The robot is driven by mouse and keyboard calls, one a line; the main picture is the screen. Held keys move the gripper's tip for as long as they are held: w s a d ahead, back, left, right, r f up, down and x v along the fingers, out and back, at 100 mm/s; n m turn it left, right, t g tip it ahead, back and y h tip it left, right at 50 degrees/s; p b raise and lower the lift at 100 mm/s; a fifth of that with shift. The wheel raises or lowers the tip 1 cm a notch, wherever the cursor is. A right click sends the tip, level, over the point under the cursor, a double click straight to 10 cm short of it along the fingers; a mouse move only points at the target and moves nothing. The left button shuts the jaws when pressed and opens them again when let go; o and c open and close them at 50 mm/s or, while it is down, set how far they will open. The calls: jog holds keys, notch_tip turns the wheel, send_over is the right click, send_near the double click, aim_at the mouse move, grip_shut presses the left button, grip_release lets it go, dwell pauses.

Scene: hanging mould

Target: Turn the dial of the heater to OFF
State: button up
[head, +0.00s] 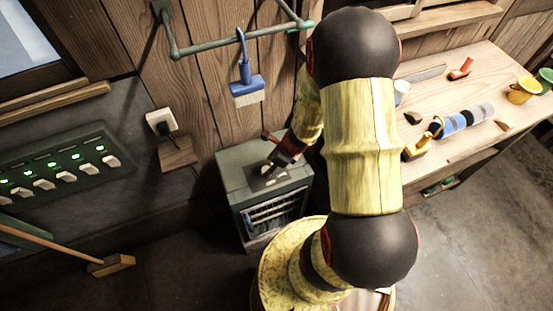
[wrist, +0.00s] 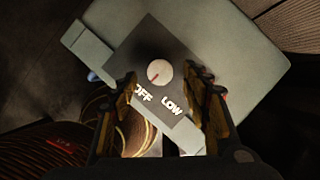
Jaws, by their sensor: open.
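The heater (head: 232,178) is a grey box with a barred front, standing on the floor against the wooden wall. In the wrist view its dial (wrist: 159,73) is a round pale knob with a small red mark on its left lower side. The dial sits on a dark plate (wrist: 150,45) with the words OFF and LOW below it. My gripper (wrist: 163,98) is open, with one finger on each side of the plate's lower part. The dial lies between and just beyond the fingertips, and I cannot tell whether they touch the heater. In the head view my gripper (head: 272,170) is over the heater's top.
A wall panel (head: 60,170) with switches and green lights is at the left. A socket with a plug (head: 161,122) and a hanging blue brush (head: 247,88) are near the heater. A broom (head: 110,264) lies low at the left. A workbench (head: 480,75) with tools is at the right.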

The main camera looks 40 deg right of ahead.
jog(key=v, duration=0.9)
dwell(0.3)
jog(key=s+a+r+n, duration=0.2)
jog(key=a+r+n, duration=0.3)
jog(key=r+n, duration=0.4)
jog(key=s+a+r+n+t+h, duration=0.1)
jog(key=s+a+r+n, duration=0.2)
jog(key=r+n, duration=0.7)
jog(key=s+a+r+n+h, duration=0.1)
jog(key=s+a+r+n, duration=0.1)
jog(key=a+r+n, duration=0.4)
notch_tip(320, 180, up, 4)
jog(key=n, duration=0.5)
jog(key=shift+s+a+f+t, duration=0.25)
jog(key=shift+s+a+t, duration=0.05)
jog(key=shift+s+a, duration=0.1)
